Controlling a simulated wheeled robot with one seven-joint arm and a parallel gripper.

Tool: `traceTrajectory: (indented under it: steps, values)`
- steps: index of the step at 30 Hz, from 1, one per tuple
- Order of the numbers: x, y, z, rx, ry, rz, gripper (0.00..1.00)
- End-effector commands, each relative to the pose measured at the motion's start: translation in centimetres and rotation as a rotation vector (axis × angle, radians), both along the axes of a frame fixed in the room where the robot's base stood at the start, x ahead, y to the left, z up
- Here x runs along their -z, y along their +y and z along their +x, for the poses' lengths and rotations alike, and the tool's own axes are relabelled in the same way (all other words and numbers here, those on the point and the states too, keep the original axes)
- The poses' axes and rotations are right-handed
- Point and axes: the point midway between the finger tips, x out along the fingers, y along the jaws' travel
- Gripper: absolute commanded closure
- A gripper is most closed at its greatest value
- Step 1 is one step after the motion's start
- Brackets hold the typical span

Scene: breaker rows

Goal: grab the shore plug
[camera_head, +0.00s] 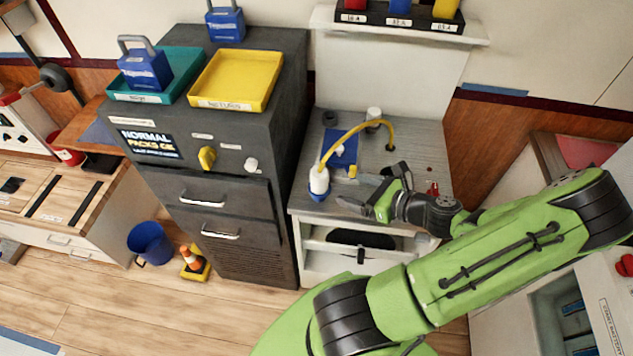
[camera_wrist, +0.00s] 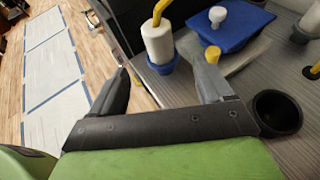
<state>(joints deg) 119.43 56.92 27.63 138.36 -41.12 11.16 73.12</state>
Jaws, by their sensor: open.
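The shore plug (camera_head: 319,181) looks to be the white cylinder standing upright in a blue holder (camera_head: 318,195) at the front left of the grey bench top. A yellow cable arches from its top to the right. In the wrist view the plug (camera_wrist: 158,42) stands just beyond the fingertips, roughly between them, with the blue base (camera_wrist: 163,66) below it. My gripper (camera_head: 357,189) is open and empty, to the right of the plug. Its two spread fingers also show in the wrist view (camera_wrist: 166,64). I see no contact with the plug.
A small yellow peg (camera_wrist: 212,54) stands close by the right finger in the wrist view. A blue pad (camera_head: 342,146) lies behind the plug. A black cup (camera_wrist: 277,112) is right of the gripper. A dark cabinet (camera_head: 285,150) rises left of the bench.

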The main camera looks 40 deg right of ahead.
Motion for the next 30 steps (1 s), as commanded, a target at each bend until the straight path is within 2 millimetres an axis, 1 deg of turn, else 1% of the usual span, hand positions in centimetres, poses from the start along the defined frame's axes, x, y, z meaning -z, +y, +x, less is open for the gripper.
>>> traceTrajectory:
  steps: [1, 6, 9, 14, 19, 22, 28, 29, 30]
  values:
    - [0.7, 0.4, 1.3, -0.01, -0.003, 0.003, 0.2]
    - [2.4, 1.0, 5.2, -0.01, -0.001, 0.001, 0.2]
    - [3.1, 1.2, 6.9, -0.007, 0.002, 0.0, 0.2]
    - [3.8, 1.5, 8.6, -0.009, 0.002, -0.001, 0.2]
    - [5.1, 2.1, 11.5, -0.01, 0.003, -0.001, 0.2]
    - [5.5, 2.2, 12.4, -0.008, 0.005, -0.002, 0.2]
    - [5.5, 2.2, 12.5, -0.006, 0.006, -0.003, 0.2]
    - [5.5, 2.2, 12.5, -0.006, 0.006, -0.003, 0.23]
    - [5.5, 2.2, 12.5, -0.006, 0.006, -0.003, 0.3]
